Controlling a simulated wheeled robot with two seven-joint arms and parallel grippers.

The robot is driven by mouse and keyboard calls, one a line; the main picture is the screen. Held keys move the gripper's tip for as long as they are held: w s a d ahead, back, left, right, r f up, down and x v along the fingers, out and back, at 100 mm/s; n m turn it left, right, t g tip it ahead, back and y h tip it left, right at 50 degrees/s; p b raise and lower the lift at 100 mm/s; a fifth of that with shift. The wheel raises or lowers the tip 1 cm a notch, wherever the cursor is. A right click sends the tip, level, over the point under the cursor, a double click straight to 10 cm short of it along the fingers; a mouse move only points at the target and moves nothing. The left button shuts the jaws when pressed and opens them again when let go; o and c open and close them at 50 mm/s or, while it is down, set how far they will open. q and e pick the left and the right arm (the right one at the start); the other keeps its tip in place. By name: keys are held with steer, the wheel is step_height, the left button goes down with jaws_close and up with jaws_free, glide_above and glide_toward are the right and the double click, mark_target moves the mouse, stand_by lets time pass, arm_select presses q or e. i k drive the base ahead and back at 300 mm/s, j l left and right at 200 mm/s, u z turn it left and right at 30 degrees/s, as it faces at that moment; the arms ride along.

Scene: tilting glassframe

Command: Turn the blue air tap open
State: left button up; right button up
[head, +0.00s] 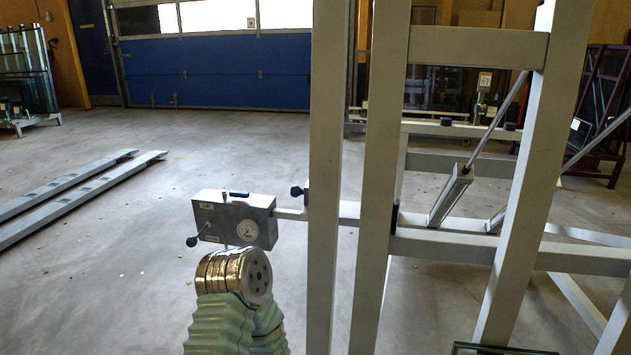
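A grey control box (235,219) with a round gauge (248,230) is fixed by a short arm to the glass frame (323,180), left of its uprights. A small dark-blue handle (237,193) lies on top of the box; it looks like the air tap, but I cannot tell its setting. A lever with a dark-blue ball (192,241) sticks out from the box's left front. Another dark-blue knob (296,191) sits by the upright. My gold wrist and green-sleeved arm rise just below the box. No gripper fingers show.
The grey uprights and crossbars of the frame fill the right side, with gas struts (451,197) between them. Two long metal rails (80,193) lie on the floor at left.

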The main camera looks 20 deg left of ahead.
mark_target(243, 195)
steer(key=j+z, duration=0.3)
steer(key=j, duration=0.15)
steer(key=j+z, duration=0.3)
steer(key=j, duration=0.15)
steer(key=k+j+z, duration=0.15)
steer(key=j+z, duration=0.15)
steer(key=k+j+z, duration=0.15)
steer(key=j+z, duration=0.15)
steer(key=j, duration=0.2)
